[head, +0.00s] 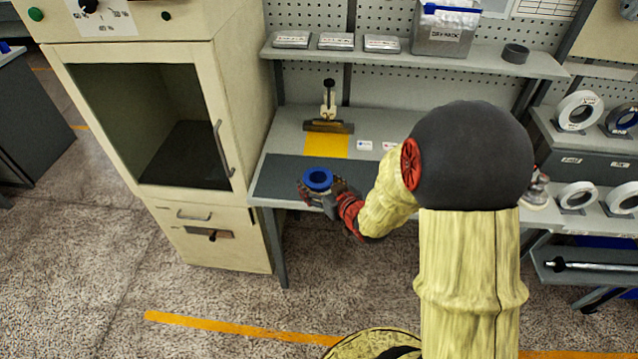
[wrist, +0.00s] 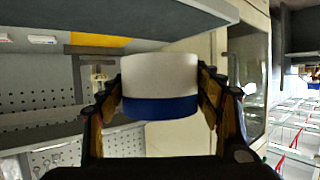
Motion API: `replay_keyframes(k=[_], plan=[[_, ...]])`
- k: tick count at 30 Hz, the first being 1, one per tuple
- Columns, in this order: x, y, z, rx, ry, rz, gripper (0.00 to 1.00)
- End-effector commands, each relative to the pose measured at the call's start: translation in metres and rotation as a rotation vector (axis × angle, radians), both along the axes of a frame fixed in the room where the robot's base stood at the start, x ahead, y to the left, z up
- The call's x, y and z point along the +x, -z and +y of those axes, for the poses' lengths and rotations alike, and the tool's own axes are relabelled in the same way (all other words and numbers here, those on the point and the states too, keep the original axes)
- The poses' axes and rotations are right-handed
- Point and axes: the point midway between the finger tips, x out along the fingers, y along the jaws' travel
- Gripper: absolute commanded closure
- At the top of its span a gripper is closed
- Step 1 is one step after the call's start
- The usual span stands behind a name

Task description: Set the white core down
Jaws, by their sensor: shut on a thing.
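The white core (wrist: 160,76) sits between the fingers of my gripper in the wrist view, white with a blue band at one end. In the head view its blue ring-shaped end (head: 317,179) faces up, with a dark hole in the middle. The core is at the front edge of the bench, by the dark mat (head: 283,177). The gap under it cannot be judged.
A yellow patch (head: 327,146) lies on the bench behind the core, with a black-handled press-like tool (head: 328,110) at its back. Small white labels (head: 364,146) lie to its right. A tall beige cabinet (head: 172,50) stands left of the bench. White and blue rolls (head: 578,111) sit on the right shelves.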

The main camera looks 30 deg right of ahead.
Motion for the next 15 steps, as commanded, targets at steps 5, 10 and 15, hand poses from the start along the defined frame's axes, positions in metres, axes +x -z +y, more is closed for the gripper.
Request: replay_keyframes(k=[5,10,15], plan=[[-0.017,-0.020,-0.048,-0.003,0.024,-0.004,0.64],[-0.031,-0.031,-0.073,-0.001,0.039,-0.002,0.64],[-0.034,-0.033,-0.082,0.001,0.043,-0.001,0.64]])
